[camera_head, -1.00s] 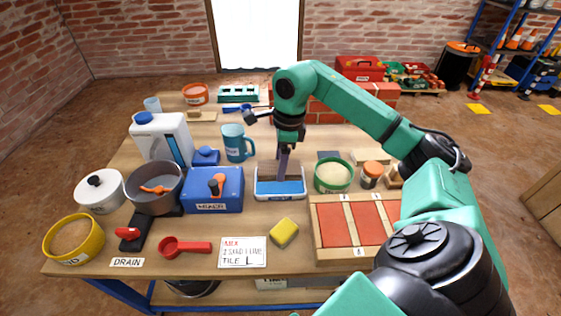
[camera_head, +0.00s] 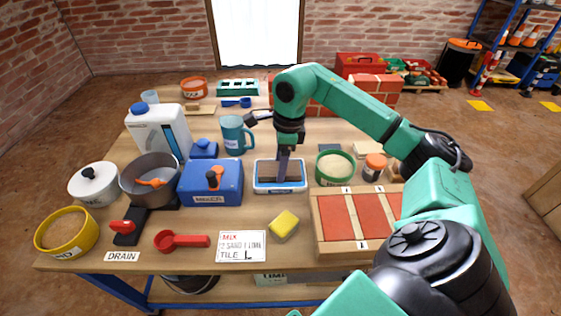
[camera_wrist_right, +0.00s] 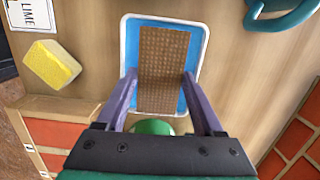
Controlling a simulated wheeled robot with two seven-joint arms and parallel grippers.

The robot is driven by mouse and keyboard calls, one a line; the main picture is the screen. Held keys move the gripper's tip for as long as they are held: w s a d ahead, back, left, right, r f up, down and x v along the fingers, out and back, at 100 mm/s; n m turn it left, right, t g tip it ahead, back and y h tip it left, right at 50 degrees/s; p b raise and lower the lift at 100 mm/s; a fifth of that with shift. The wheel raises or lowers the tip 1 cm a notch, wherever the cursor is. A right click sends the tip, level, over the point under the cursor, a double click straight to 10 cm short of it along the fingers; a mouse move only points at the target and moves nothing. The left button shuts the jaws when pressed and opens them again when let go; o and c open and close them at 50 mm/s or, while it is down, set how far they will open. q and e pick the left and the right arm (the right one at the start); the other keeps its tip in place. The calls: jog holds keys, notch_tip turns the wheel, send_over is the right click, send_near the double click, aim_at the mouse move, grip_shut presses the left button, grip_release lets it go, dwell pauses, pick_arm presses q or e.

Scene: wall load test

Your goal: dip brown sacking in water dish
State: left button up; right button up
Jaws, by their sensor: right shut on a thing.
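The brown sacking (camera_wrist_right: 163,70) is a flat, woven rectangle between the two purple fingers of my right gripper (camera_wrist_right: 160,80). It lies within the outline of the water dish (camera_wrist_right: 131,42), a white-rimmed tray with a blue inside. In the head view the sacking (camera_head: 268,171) sits low inside the dish (camera_head: 280,190), level with or below its rim. My right gripper (camera_head: 284,170) points straight down over the dish and is shut on the sacking. The water surface cannot be made out. My left gripper is not in view.
A blue mixer box (camera_head: 208,188) stands left of the dish and a green round tub (camera_head: 335,168) stands right. A blue mug (camera_head: 234,137) is behind. A yellow sponge (camera_head: 284,224) and a red-tiled tray (camera_head: 340,220) are in front.

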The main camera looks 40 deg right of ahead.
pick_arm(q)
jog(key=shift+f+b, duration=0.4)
pick_arm(e)
jog(key=shift+f, duration=0.65)
dwell(0.9)
jog(key=shift+r, duration=0.1)
jog(key=shift+r+p, duration=0.95)
jog(key=shift+p, duration=0.05)
jog(key=shift+r+p, duration=0.8)
jog(key=shift+r, duration=0.05)
jog(key=shift+r+p, duration=0.9)
jog(key=shift+r, duration=0.05)
jog(key=shift+r+p, duration=0.65)
jog(key=shift+r, duration=0.05)
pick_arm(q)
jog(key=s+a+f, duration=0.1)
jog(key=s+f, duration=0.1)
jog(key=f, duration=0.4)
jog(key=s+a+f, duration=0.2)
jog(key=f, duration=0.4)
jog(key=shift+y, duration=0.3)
